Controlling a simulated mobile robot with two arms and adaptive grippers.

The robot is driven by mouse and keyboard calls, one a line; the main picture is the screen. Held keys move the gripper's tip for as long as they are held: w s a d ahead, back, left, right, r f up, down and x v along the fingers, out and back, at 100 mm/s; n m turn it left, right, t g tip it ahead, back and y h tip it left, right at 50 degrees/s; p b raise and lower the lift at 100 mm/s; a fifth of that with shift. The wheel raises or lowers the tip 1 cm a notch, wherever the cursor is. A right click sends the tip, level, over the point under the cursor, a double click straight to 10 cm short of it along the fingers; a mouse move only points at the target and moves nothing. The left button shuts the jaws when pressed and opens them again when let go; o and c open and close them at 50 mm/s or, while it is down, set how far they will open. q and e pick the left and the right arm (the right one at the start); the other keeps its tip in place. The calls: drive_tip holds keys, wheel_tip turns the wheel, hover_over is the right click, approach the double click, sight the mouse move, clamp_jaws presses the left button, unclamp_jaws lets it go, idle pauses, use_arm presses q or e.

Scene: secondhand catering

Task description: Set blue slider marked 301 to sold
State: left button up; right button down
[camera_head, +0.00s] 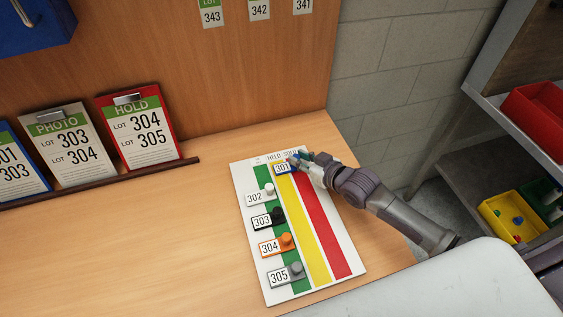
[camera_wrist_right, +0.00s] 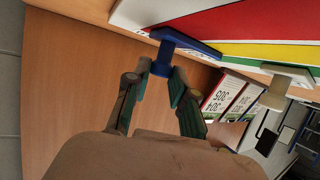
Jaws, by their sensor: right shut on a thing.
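The blue slider marked 301 (camera_head: 283,169) sits in the top row of a white board (camera_head: 244,177) with green, yellow and red stripes. Its number plate lies mostly over the yellow stripe (camera_head: 309,240), further right than the plates below. My right gripper (camera_head: 300,160) reaches in from the right and hides its knob, near the edge between yellow and the red stripe (camera_head: 325,235). In the right wrist view, my right gripper (camera_wrist_right: 161,82) is shut on the blue knob (camera_wrist_right: 166,50). The headings above read HELD and SOLD, partly covered. My left gripper is not in view.
Below are sliders 302 (camera_head: 258,198), 303 (camera_head: 262,221), 304 (camera_head: 271,247) and 305 (camera_head: 281,277), with knobs over green. Clipboards, including the red HOLD one (camera_head: 139,132), lean at left. Shelves with a yellow bin (camera_head: 494,217) stand right. The desk left of the board is clear.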

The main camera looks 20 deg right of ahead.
drive_tip(key=shift+d, duration=0.15)
drive_tip(key=c, duration=1)
unclamp_jaws()
drive_tip(key=shift+d, duration=0.2)
drive_tip(key=shift+s+r, duration=0.1)
drive_tip(key=shift+s, duration=0.15)
drive_tip(key=v, duration=1.1)
drive_tip(key=shift+s+d+r, duration=0.1)
drive_tip(key=shift+d, duration=0.1)
